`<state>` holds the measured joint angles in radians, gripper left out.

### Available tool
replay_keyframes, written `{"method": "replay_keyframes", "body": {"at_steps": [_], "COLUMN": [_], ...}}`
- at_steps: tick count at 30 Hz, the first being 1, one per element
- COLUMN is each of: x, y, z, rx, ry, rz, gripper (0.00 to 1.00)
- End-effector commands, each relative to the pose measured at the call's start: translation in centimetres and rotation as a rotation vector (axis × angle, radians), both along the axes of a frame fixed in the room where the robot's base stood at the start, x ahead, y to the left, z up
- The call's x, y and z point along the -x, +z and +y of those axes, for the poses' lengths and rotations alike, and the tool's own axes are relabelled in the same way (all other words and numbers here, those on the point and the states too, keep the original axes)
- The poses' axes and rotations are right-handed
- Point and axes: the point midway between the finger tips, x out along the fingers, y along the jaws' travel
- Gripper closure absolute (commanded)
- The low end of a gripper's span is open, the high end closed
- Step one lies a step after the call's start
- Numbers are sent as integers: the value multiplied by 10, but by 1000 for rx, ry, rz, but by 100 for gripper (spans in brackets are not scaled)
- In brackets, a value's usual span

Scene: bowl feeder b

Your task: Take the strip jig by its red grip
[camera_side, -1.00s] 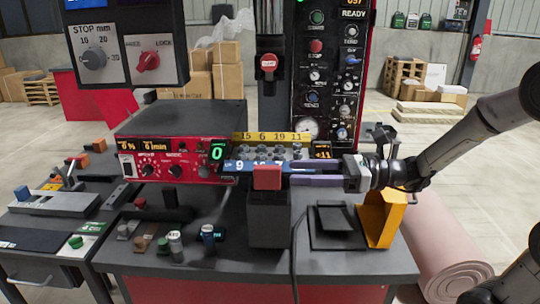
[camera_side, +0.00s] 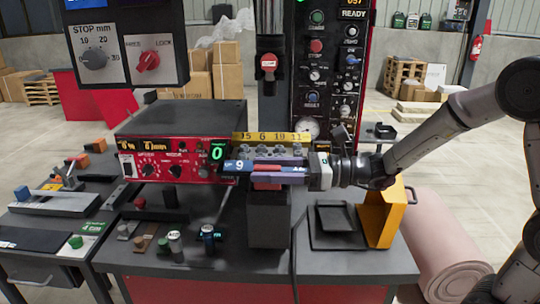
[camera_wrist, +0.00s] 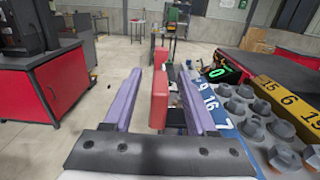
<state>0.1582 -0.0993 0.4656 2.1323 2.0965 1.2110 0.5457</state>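The strip jig's red grip (camera_side: 266,187) is a red block above a dark grey upright box, in front of the blue numbered strip (camera_side: 237,166). In the wrist view the red grip (camera_wrist: 159,92) stands upright between the two purple fingers of my gripper (camera_wrist: 158,72). A gap shows on each side of it, so my gripper is open around the grip without visible touch. In the side view my gripper (camera_side: 262,175) reaches in from the right and its near finger covers part of the grip. How the grip joins the strip is hidden.
Grey knobs (camera_wrist: 252,127) and the yellow numbered strip (camera_wrist: 276,98) lie close right of the fingers in the wrist view. The red-fronted control unit (camera_side: 170,165) is left of the strip. A yellow angled chute (camera_side: 385,222) and black tray (camera_side: 338,220) stand below my wrist.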

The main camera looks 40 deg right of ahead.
Motion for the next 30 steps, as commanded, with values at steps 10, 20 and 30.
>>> {"method": "replay_keyframes", "body": {"at_steps": [10,20,30], "x": [0,0,0], "y": [0,0,0], "z": [0,0,0], "rx": [0,1,1], "ry": [0,0,0], "rz": [0,-1,-1], "gripper": [100,100,100]}}
